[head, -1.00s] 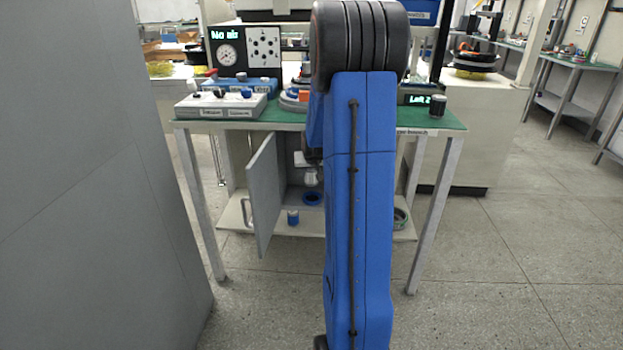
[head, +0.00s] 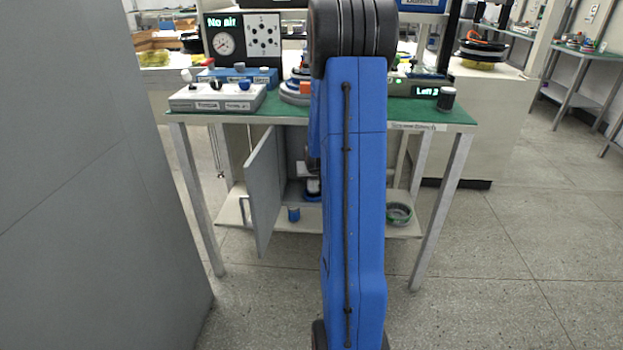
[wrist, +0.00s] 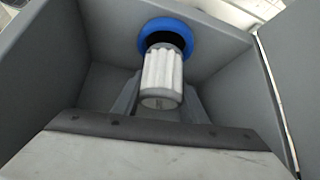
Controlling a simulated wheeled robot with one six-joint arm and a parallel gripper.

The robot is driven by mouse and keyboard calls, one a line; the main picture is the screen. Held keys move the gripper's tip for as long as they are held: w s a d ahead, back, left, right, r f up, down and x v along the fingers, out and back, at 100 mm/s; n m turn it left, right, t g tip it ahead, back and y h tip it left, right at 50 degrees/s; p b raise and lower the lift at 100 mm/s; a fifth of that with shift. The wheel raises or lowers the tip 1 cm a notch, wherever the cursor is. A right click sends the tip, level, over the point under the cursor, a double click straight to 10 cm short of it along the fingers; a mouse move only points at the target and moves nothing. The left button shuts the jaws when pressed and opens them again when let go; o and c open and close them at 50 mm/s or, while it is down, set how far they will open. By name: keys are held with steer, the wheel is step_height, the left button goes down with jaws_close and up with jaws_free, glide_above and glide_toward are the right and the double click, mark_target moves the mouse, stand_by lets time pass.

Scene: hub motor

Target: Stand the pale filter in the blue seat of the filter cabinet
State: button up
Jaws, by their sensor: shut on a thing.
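The pale ribbed filter (wrist: 161,76) is between the two fingers of my gripper (wrist: 160,103), which is shut on it. In the wrist view, the filter's far end overlaps the dark opening of the blue seat (wrist: 186,32), a ring inside the grey filter cabinet (wrist: 232,84). I cannot tell whether the filter touches the bottom of the seat. In the head view, the filter (head: 313,186) looks upright at the blue seat (head: 312,198). My arm hides the right part of the cabinet there, and most of my gripper.
The cabinet's grey door (head: 264,190) stands open on the left. A small blue cup (head: 294,214) is on the lower shelf in front, and a round grey container (head: 399,213) is to the right. The green bench top (head: 290,108) lies above the cabinet.

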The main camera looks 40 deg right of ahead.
steer(key=shift+f, duration=0.6)
steer(key=o, duration=1.2)
steer(key=shift+r, duration=0.15)
steer(key=shift+r, duration=0.3)
steer(key=v, duration=1.2)
steer(key=shift+r, duration=0.15)
steer(key=shift+a, duration=0.1)
